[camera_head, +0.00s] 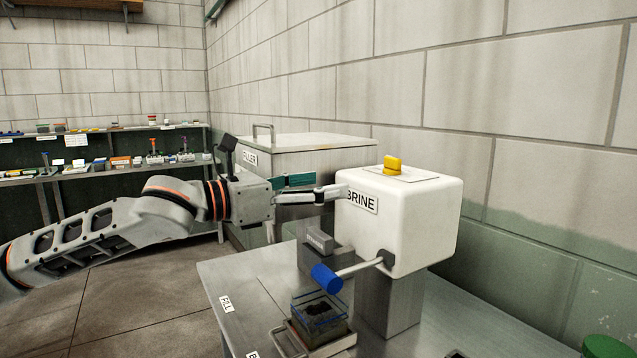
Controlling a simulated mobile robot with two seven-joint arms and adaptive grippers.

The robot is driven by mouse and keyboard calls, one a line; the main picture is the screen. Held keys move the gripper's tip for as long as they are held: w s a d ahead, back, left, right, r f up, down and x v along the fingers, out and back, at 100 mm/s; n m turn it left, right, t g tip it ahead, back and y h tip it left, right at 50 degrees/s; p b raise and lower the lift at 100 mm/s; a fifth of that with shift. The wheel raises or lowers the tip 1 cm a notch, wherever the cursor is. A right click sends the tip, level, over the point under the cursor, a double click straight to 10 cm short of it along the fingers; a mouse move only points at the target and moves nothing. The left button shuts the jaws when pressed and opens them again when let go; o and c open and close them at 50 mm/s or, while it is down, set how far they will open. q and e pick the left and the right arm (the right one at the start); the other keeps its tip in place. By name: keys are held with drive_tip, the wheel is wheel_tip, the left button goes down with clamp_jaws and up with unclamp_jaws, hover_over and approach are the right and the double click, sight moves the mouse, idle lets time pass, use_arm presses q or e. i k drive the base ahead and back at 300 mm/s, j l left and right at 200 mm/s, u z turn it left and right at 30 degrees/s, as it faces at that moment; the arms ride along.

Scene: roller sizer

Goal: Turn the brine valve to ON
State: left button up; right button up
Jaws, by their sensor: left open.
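The white brine box (410,225) stands on a grey pedestal on a metal table, with a "BRINE" label (362,199) on its front left. A yellow knob (392,165) sits on a pale plate on its top. A lever with a blue handle (326,278) sticks out from the box's lower front. My left gripper (342,188) is open, with its fingers pointing right at the box's upper left edge, close to the label. I cannot tell whether a fingertip touches the box. The knob is clear of the fingers. My right gripper is not in view.
Below the blue handle, a clear-sided container (320,312) with dark contents sits on a metal holder. A small grey block (320,240) stands behind the lever. A metal cabinet labelled "FILLER" (300,150) is behind my arm. Shelves (110,170) with small items line the back left.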

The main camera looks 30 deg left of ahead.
sight(392, 165)
drive_tip(key=k+j, duration=0.75)
drive_tip(key=k, duration=0.1)
